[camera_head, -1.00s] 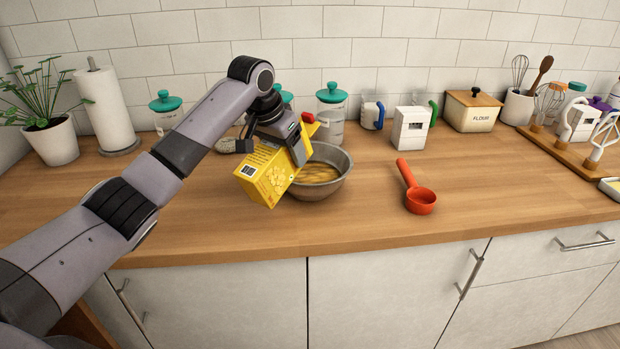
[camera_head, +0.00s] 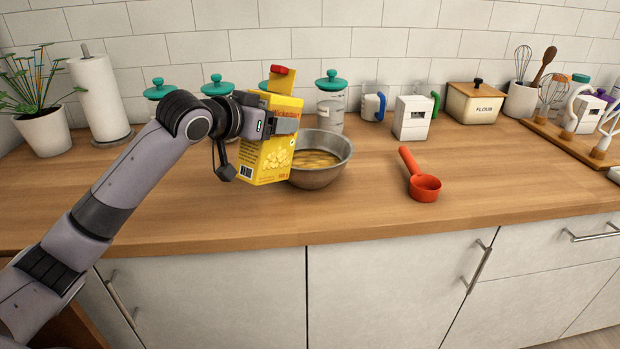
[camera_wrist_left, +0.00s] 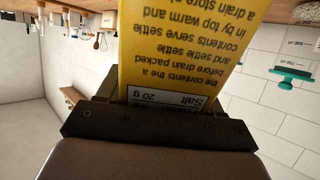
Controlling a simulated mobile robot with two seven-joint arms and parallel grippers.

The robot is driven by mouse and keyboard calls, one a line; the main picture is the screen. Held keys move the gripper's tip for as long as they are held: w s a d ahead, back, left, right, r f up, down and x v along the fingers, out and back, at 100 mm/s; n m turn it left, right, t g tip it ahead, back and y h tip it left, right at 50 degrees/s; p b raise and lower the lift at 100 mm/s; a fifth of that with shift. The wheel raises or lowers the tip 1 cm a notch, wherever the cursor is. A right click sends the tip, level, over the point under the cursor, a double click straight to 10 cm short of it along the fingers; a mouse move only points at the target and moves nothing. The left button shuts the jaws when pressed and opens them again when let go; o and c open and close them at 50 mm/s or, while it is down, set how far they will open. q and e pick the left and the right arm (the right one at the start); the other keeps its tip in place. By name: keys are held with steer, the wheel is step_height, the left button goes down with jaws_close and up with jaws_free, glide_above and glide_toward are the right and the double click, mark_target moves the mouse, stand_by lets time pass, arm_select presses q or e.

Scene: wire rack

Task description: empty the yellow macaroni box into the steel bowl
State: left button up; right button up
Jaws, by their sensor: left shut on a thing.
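The yellow macaroni box (camera_head: 268,150) is nearly upright at the left side of the steel bowl, with its open top flap and a red piece at the top. My left gripper (camera_head: 284,122) is shut on the upper part of the box. The box also fills the middle of the left wrist view (camera_wrist_left: 180,50), showing its printed side. The steel bowl (camera_head: 335,172) stands on the counter and holds yellow-brown macaroni (camera_head: 315,159). The box hides the bowl's left edge. I cannot tell whether the box's bottom touches the counter. My right gripper is out of view.
A red scoop (camera_head: 423,187) lies right of the bowl. Several teal-lidded jars (camera_head: 331,100), a white box-shaped item (camera_head: 413,118) and a flour tin (camera_head: 475,104) stand along the back. A paper towel roll (camera_head: 102,98) and potted plant (camera_head: 45,132) are at left. The front counter is clear.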

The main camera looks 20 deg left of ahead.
arm_select(q)
step_height(320, 180, up, 5)
steer(key=t+b, duration=0.3)
steer(key=shift+f+t+h+b, duration=0.2)
steer(key=shift+t+h+b, duration=0.2)
steer(key=shift+r, duration=0.45)
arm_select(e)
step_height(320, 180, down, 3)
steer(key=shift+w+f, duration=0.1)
